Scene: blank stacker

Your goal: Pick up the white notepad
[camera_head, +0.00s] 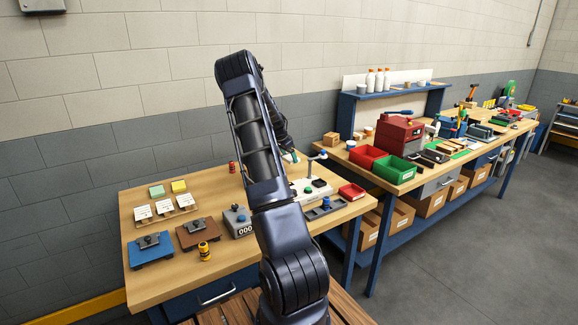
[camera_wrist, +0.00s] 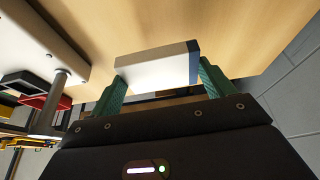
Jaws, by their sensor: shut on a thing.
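The white notepad (camera_wrist: 152,70), a flat white block with a dark blue strip along one end, is in the wrist view between the green fingers of my gripper (camera_wrist: 160,72). The fingers are shut on its two opposite sides. Wood tabletop shows beyond it; I cannot tell how far it is from the surface. In the head view my arm hides most of the gripper.
A press with a white base (camera_head: 312,191) stands to the right of my arm, near a red tray (camera_head: 351,191). The front right tabletop is partly clear.

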